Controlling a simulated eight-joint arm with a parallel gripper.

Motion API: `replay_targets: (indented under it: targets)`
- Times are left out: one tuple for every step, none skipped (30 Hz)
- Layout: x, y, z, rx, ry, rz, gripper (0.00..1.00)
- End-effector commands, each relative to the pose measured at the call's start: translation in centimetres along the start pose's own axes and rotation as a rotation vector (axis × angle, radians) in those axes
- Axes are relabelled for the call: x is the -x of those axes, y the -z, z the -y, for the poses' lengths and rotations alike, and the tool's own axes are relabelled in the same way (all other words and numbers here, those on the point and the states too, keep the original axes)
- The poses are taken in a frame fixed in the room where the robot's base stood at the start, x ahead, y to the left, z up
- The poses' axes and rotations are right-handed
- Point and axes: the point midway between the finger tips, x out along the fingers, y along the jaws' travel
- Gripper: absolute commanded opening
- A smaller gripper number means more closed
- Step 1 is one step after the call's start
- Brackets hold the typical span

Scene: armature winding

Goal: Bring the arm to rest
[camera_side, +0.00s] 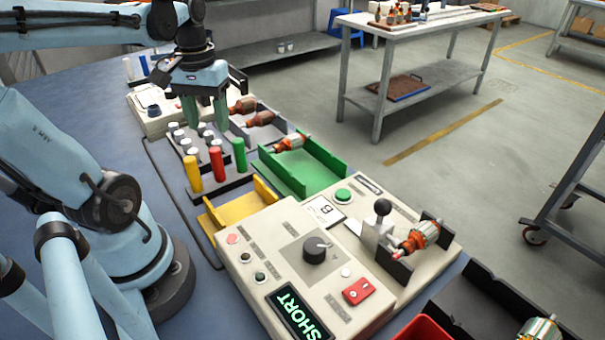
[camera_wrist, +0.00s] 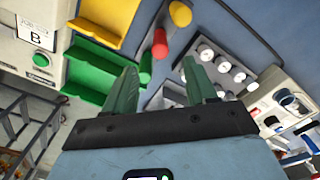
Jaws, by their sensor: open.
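My gripper (camera_side: 206,124) has two green fingers, spread apart with nothing between them. It hangs above the rack of white-topped pegs (camera_side: 190,148), near the red, yellow and green posts. In the wrist view, the fingers (camera_wrist: 160,66) are apart, with the peg rack (camera_wrist: 222,72) to the right and the red post (camera_wrist: 160,45) visible beyond the gap. An armature (camera_side: 418,238) with orange windings lies across the black holder on the tester (camera_side: 290,250), whose display (camera_side: 298,312) reads SHORT. Another armature (camera_side: 292,143) lies in the green tray (camera_side: 318,172).
Dark orange armatures (camera_side: 260,118) lie in the grey tray behind. A yellow tray (camera_side: 240,208) looks empty. A second device (camera_side: 150,115) stands past the rack.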

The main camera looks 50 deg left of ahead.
Motion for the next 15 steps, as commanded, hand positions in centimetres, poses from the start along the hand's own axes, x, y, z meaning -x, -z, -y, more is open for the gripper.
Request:
replay_targets:
  targets:
    - [0.0, 0.0, 0.0, 0.000, 0.000, 0.000, 0.56]
    - [0.0, 0.0, 0.0, 0.000, 0.000, 0.000, 0.56]
    - [0.0, 0.0, 0.0, 0.000, 0.000, 0.000, 0.56]
    - [0.0, 0.0, 0.0, 0.000, 0.000, 0.000, 0.56]
    - [0.0, 0.0, 0.0, 0.000, 0.000, 0.000, 0.56]
    - [0.0, 0.0, 0.0, 0.000, 0.000, 0.000, 0.56]
    - [0.0, 0.0, 0.0, -0.001, 0.000, -0.001, 0.56]
    - [0.0, 0.0, -0.1, -0.004, 0.000, -0.003, 0.56]
    - [-0.1, 0.0, -0.3, -0.015, -0.001, -0.011, 0.56]
    - [-0.1, 0.0, -0.7, -0.028, -0.002, -0.021, 0.56]
    - [-0.2, 0.0, -1.1, -0.047, -0.004, -0.036, 0.56]
    - [-0.4, -0.1, -1.9, -0.081, -0.008, -0.063, 0.56]
    - [-0.5, -0.1, -2.7, -0.114, -0.013, -0.089, 0.56]
    - [-0.7, -0.2, -3.5, -0.150, -0.019, -0.120, 0.56]
    - [-0.9, -0.3, -4.8, -0.204, -0.029, -0.164, 0.56]
